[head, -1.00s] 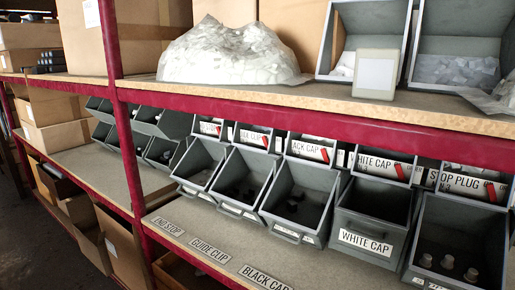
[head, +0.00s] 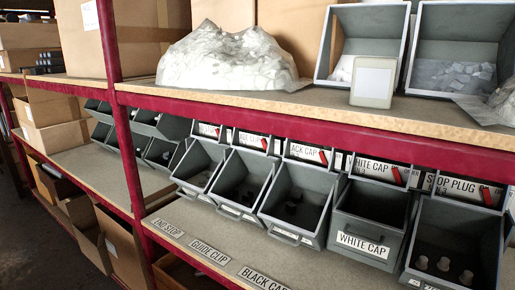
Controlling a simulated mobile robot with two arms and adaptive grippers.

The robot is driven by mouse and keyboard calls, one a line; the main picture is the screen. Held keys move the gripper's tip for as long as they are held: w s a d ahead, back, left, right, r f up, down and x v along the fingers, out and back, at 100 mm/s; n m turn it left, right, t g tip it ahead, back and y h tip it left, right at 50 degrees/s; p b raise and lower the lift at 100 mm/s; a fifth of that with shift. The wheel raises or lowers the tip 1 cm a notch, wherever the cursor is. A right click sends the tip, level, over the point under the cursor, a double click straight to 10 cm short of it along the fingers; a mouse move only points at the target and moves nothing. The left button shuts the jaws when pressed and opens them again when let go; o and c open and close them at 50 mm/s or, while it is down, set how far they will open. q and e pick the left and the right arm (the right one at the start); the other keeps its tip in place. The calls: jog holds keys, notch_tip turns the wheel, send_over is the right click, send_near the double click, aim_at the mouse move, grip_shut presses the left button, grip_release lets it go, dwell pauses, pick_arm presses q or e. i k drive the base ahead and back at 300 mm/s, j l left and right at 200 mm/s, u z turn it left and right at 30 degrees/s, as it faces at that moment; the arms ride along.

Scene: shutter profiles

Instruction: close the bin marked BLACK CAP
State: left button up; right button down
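The BLACK CAP bin is a grey bin (head: 297,205) in the middle of the lower shelf row, tilted forward and open at the top. A few small dark pieces lie inside it. A BLACK CAP label (head: 264,278) is on the shelf in front of it, cut off by the bottom edge. Another label (head: 308,154) with a red mark, partly hidden and ending in "ACK CAP", is behind the bin's opening. Neither of my grippers is in the head view.
The WHITE CAP bin (head: 361,241) stands to the right, the guide clip bin (head: 238,185) to the left. The red beam (head: 300,120) of the upper shelf runs above the bins. The lower shelf front (head: 215,235) is bare apart from labels.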

aim_at(309, 227)
jog(key=k+l+u, duration=0.1)
jog(key=u, duration=0.25)
jog(key=k+u, duration=0.2)
jog(key=u, duration=0.2)
jog(key=k+u, duration=0.15)
jog(key=u, duration=0.2)
